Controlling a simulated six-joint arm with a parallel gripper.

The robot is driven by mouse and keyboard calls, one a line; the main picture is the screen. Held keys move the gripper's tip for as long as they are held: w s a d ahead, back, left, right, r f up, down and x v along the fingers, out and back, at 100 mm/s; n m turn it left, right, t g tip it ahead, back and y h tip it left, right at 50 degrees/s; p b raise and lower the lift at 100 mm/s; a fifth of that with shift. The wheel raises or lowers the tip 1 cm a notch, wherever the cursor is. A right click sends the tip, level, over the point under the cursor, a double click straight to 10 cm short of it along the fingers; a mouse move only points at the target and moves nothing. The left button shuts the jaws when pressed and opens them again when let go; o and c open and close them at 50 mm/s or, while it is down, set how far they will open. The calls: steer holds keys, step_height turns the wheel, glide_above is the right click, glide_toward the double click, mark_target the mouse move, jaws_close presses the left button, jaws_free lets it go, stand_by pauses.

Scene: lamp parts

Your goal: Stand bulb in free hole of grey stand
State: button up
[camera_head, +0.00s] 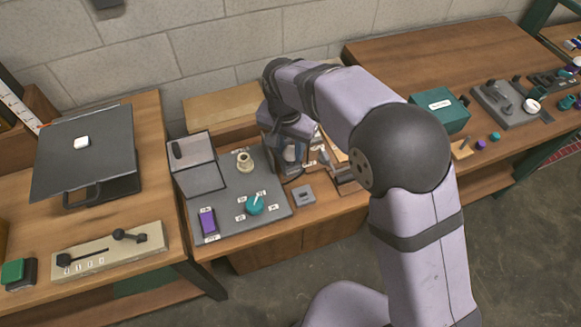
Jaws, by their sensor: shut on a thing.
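My gripper (290,152) is over the back right of the grey board, mostly hidden by its own wrist. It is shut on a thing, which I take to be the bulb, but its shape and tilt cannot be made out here. A small grey block (303,196) with a dark recess lies on the bench just in front of my gripper. It may be the grey stand; I cannot tell for sure. My gripper is behind and above this block, apart from it.
The grey board (227,184) carries a cream round fitting (244,161), a teal knob (254,205) and a purple block (207,220). A teal box (439,110) stands on the right bench. My arm covers the middle right.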

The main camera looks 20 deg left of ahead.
mark_target(289, 153)
steer(key=shift+f, duration=0.5)
stand_by(1.4)
steer(key=o, duration=1)
steer(key=shift+r, duration=0.1)
steer(key=shift+s+r+b, duration=0.25)
steer(key=shift+r+b, duration=0.2)
steer(key=shift+r, duration=1.35)
steer(key=shift+s+r+b, duration=0.2)
steer(key=shift+r+b, duration=0.25)
steer(key=shift+r, duration=1.35)
steer(key=s+d+f+g, duration=0.1)
steer(key=s+d+f, duration=0.1)
steer(key=d, duration=1.3)
steer(key=s+d+f, duration=0.1)
steer(key=d+f, duration=0.2)
steer(key=d, duration=1.1)
steer(key=s+d+f, duration=0.1)
steer(key=s+d, duration=0.1)
steer(key=s+d+f, duration=0.1)
steer(key=s+d, duration=0.2)
steer(key=s+d+f, duration=0.1)
steer(key=s+d, duration=0.1)
steer(key=s, duration=0.1)
steer(key=shift+s+d+f, duration=0.1)
steer(key=shift+s+d, duration=0.15)
